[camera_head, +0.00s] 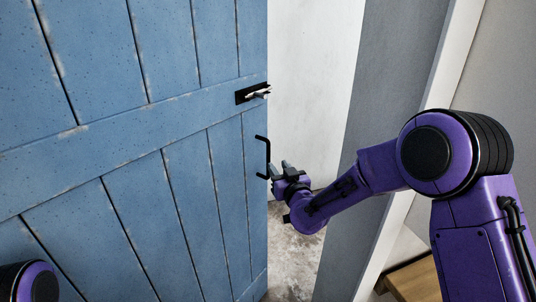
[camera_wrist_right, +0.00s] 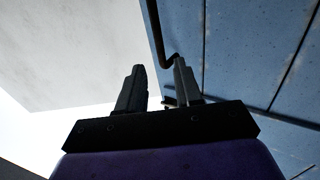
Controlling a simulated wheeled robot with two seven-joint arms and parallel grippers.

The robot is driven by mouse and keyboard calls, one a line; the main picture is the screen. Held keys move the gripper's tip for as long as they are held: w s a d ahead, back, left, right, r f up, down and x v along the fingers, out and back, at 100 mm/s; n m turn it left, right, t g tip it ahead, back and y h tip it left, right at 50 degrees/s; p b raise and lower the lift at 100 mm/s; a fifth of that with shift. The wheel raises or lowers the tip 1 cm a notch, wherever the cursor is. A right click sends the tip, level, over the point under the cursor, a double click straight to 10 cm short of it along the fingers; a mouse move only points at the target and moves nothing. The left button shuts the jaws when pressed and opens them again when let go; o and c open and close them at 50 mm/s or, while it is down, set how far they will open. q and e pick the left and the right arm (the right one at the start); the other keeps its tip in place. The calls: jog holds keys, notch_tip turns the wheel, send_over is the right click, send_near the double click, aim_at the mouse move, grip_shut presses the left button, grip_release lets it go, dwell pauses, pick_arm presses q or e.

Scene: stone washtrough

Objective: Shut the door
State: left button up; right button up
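The blue plank door (camera_head: 100,160) fills the left of the head view and stands open, with a gap between its free edge and the grey wall. Its black pull handle (camera_head: 267,155) is near that edge, below a dark latch (camera_head: 252,93). My right gripper (camera_head: 280,170) is at the handle's lower end, its fingers apart. In the right wrist view the handle (camera_wrist_right: 160,35) runs down behind one finger of the gripper (camera_wrist_right: 159,75); whether they touch is unclear. The door (camera_wrist_right: 250,50) is on the right there. My left gripper is out of view.
A grey wall (camera_head: 385,70) and a pale door frame post (camera_head: 455,60) stand right of the opening. Stone floor (camera_head: 290,250) shows through the gap. A wooden piece (camera_head: 415,280) is low at the right, by my right arm.

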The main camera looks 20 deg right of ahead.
aim_at(269, 153)
jog(key=w+p, duration=0.1)
jog(key=w, duration=0.4)
jog(key=w+p, duration=0.2)
jog(key=w, duration=0.3)
jog(key=shift+a+r, duration=0.1)
jog(key=shift+a, duration=0.1)
grip_shut()
